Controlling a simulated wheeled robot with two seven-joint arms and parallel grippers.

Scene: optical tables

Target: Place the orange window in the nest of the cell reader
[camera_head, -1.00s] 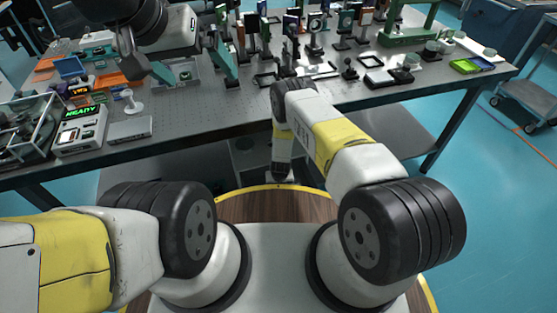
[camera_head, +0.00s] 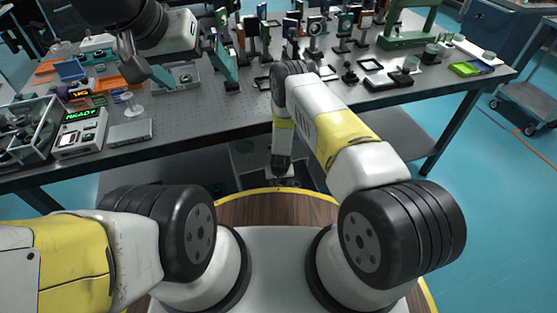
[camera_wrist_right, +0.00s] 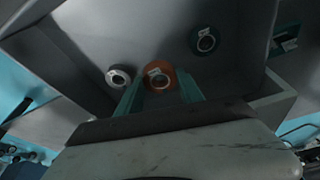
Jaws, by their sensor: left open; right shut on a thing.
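The orange window (camera_wrist_right: 158,68), a round orange ring with a pale label, sits between the teal fingertips of my right gripper (camera_wrist_right: 160,86) in the right wrist view, with the fingers shut on it. In the head view the right gripper is down below the table's front edge, mostly hidden by its own arm. The cell reader (camera_head: 80,142) is a light box with a green lit display at the table's left. A small dark recess on its top may be the nest. My left gripper (camera_head: 186,74) is open and empty over the table's left part.
In the right wrist view a grey ring (camera_wrist_right: 119,77) and a teal ring (camera_wrist_right: 204,41) lie either side of the orange window in a grey bin. A tray (camera_head: 168,84) is below the left gripper. Optic mounts crowd the table's back. The perforated tabletop (camera_head: 220,120) is clear at front.

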